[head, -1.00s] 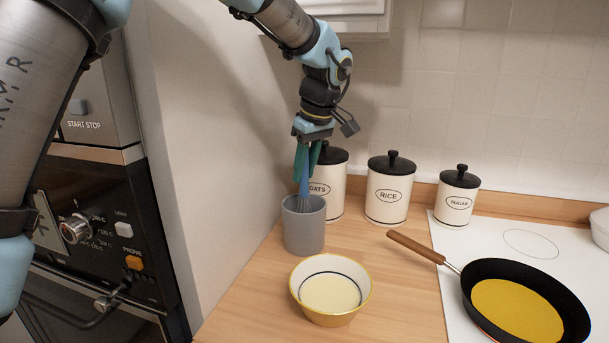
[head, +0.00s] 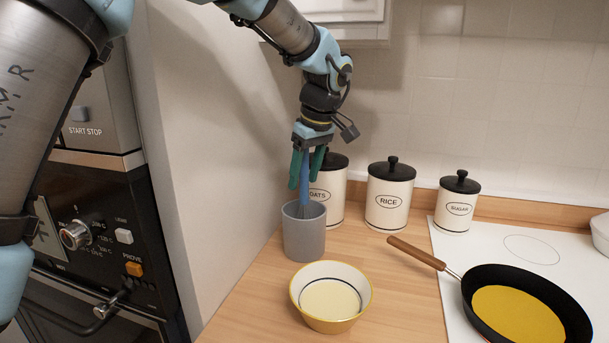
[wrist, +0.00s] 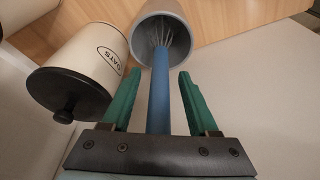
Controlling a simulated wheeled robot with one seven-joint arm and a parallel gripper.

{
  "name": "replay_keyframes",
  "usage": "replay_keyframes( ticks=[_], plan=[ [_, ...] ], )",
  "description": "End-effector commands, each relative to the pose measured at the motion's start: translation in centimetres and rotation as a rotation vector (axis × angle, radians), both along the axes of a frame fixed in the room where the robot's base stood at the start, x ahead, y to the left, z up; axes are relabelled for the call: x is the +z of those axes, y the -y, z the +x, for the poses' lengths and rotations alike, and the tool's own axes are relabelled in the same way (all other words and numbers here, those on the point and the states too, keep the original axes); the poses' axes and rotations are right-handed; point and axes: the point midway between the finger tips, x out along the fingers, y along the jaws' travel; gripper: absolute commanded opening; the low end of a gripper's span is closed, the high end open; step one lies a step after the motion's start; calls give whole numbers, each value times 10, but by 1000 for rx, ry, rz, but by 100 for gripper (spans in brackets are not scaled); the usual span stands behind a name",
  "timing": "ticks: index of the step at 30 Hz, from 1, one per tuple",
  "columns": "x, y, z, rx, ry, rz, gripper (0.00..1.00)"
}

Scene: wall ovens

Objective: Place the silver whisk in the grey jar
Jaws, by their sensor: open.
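The grey jar (head: 304,235) stands upright on the wooden counter, next to the wall. The whisk (head: 304,180) has a blue handle, and its silver wires (wrist: 162,35) are inside the jar's mouth in the wrist view. The grey jar also shows at the top of the wrist view (wrist: 184,50). My gripper (head: 307,186) is above the jar, pointing down. Its green fingers are spread apart, with a gap on each side of the blue handle in the wrist view (wrist: 158,82). The lower part of the wires is hidden by the jar wall in the head view.
The OATS canister (head: 329,195) stands close behind the jar. RICE (head: 389,200) and SUGAR (head: 456,205) canisters stand to the right. A yellow-rimmed bowl (head: 330,318) is in front. A frying pan (head: 478,325) sits on the white hob. A wall rises left of the jar.

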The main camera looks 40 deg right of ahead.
Motion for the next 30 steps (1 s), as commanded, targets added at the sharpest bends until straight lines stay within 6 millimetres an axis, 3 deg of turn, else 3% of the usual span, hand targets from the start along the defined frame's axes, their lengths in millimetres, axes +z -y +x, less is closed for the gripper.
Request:
replay_keyframes(
  ticks=[8,15,21,30],
  plan=[
    [48,2,-14,-2,3,-8,60],
    [44,4,-73,-6,1,-2,60],
    [45,5,-111,-4,0,-2,60],
    [48,6,-133,-1,0,-2,60]
  ],
)
